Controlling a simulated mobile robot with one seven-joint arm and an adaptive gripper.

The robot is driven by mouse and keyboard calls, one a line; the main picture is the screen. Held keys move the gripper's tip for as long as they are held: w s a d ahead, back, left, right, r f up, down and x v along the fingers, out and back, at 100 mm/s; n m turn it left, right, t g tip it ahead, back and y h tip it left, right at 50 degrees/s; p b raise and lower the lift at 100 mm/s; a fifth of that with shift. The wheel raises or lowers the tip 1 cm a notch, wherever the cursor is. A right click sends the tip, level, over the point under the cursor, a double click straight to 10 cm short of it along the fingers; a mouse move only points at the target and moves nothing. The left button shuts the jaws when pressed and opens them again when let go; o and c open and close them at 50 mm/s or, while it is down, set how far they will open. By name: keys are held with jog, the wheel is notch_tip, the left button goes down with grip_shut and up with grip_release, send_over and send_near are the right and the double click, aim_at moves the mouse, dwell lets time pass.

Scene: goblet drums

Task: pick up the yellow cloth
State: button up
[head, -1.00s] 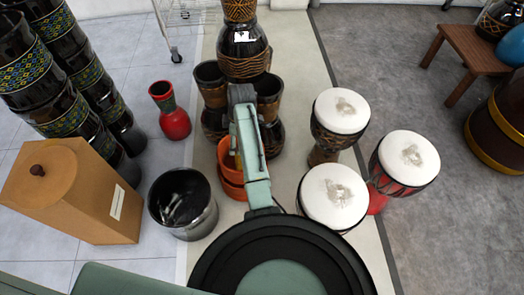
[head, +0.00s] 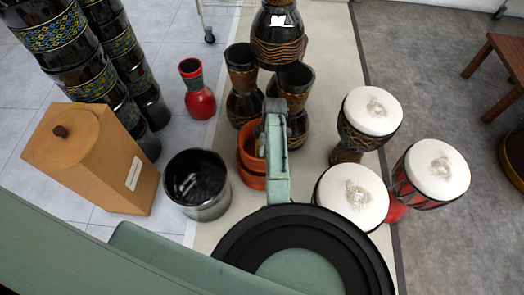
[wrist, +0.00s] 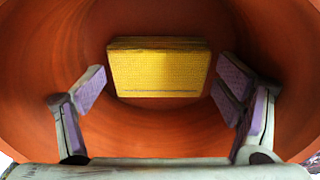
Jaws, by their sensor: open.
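The yellow cloth (wrist: 160,72) shows in the wrist view as a folded, block-like yellow piece with a textured face. It is inside an orange pot (wrist: 40,45), towards its bottom. My gripper (wrist: 163,90) is open, with one finger to the left of the cloth and one to the right. The fingers are inside the pot and appear apart from the cloth, nearer to the camera.
Dark carved drums (head: 281,35) stand right behind the pots. Drums with white heads (head: 352,197) stand to the right. A dark metallic pot (head: 212,207), a tan box (head: 115,175) and a red goblet drum (head: 197,92) are to the left. The orange wall closely surrounds my fingers.

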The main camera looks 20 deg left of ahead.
jog(key=shift+f, duration=0.25)
jog(key=shift+c, duration=0.4)
jog(key=c, duration=0.8)
jog(key=shift+r, duration=0.1)
jog(key=shift+c, duration=0.2)
notch_tip(320, 180, up, 10)
jog(key=p, duration=0.1)
jog(key=shift+p, duration=0.3)
